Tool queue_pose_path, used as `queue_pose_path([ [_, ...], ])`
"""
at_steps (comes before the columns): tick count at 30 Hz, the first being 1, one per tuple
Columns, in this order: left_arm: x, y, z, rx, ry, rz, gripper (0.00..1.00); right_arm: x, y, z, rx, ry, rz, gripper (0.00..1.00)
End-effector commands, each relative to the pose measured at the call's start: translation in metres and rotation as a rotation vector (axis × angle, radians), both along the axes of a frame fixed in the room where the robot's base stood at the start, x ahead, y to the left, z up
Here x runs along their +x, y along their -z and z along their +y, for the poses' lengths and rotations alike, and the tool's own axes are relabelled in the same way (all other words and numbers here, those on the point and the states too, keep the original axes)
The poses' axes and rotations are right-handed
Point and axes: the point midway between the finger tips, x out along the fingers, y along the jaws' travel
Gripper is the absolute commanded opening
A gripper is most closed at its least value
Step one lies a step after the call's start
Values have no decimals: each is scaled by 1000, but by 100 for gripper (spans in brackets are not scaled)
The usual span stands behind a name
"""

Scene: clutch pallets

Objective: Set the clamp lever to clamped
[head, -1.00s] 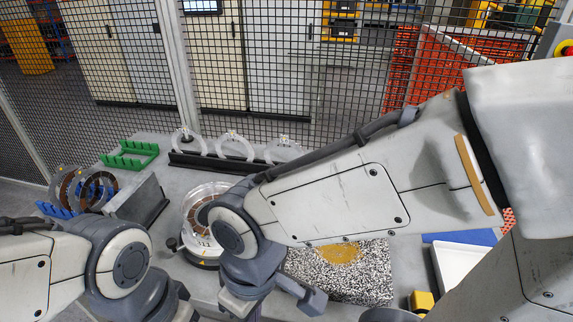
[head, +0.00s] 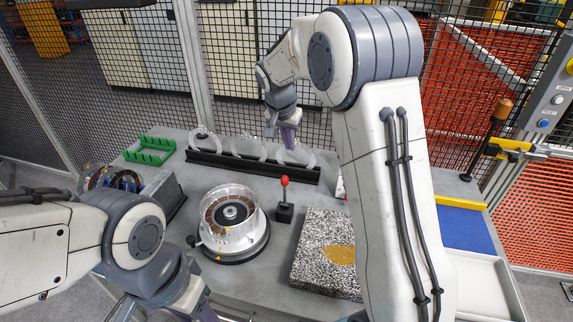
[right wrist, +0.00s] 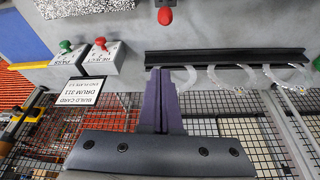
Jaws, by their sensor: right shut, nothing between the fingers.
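The clamp lever (head: 285,192) has a red knob and a thin stem on a black block, to the right of a round clear-walled fixture (head: 244,243). It looks about upright in the head view. Its red knob (right wrist: 165,16) also shows at the top of the right wrist view. My right gripper (head: 289,140) is beyond the lever, over the black rack, apart from the lever. Its purple fingers (right wrist: 160,73) are together and empty. My left gripper (head: 206,313) is at the bottom edge, mostly cut off, so its jaws cannot be judged.
A black rack (head: 203,158) holds several clear rings at the back. Two switch boxes with green (right wrist: 65,46) and red (right wrist: 100,43) knobs stand beside a build card (right wrist: 92,94). A speckled block (head: 309,257) lies right of the fixture. A mesh fence stands behind.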

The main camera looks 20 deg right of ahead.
Motion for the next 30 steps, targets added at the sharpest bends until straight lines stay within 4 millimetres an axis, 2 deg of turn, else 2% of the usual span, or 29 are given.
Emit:
queue_pose_path([
  [8,0,1,0,0,0,0,50,0,1,1,0,-1,0,0],
  [13,0,-5,0,0,0,0,50,2,11,-2,1,-2,3,0],
  [17,0,-13,0,0,0,0,50,7,31,-7,1,-1,7,0],
  [26,0,-36,0,0,3,0,50,22,91,-21,1,-2,6,0],
  [30,0,-47,0,0,5,0,50,8,91,-7,2,-6,2,0],
])
